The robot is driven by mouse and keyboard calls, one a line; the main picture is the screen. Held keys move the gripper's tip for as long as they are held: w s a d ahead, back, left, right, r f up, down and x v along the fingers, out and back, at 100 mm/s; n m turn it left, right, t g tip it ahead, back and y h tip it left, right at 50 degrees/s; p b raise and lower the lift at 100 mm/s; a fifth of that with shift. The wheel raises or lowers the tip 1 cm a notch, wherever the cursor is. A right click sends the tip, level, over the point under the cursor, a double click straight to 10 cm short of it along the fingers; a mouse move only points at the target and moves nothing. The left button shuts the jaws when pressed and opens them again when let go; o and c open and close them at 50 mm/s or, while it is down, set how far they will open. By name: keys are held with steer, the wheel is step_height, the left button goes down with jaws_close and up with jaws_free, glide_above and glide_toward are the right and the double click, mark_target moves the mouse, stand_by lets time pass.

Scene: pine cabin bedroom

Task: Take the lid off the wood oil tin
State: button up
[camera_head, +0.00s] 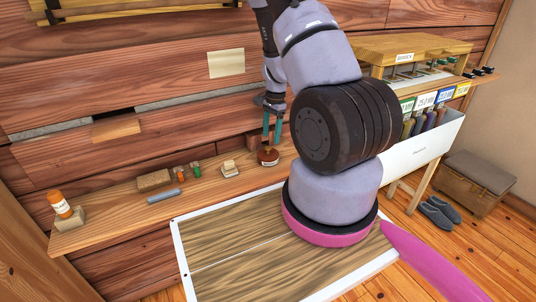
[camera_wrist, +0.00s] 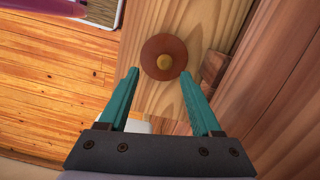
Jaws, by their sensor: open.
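The wood oil tin (camera_head: 268,158) is a small round reddish-brown tin on the wooden shelf along the wall. My gripper (camera_head: 271,135) points down above the tin, with teal fingers. In the wrist view my gripper (camera_wrist: 158,72) is open, its fingers spread to either side of the tin's near edge. The fingers appear apart from the lid, and nothing is between them but the view of tin and shelf.
A wooden block (camera_wrist: 213,70) lies close to the tin. The plank wall stands close behind.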

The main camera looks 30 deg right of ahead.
mark_target(268, 147)
steer(key=shift+w+a+f, duration=0.1)
steer(key=shift+a+f, duration=0.05)
steer(key=shift+f, duration=0.75)
steer(key=shift+w+a+f, duration=0.1)
steer(key=shift+f, duration=0.8)
steer(key=shift+w+a+f, duration=0.1)
steer(key=shift+a+f, duration=0.05)
steer(key=shift+f, duration=0.75)
jaws_close()
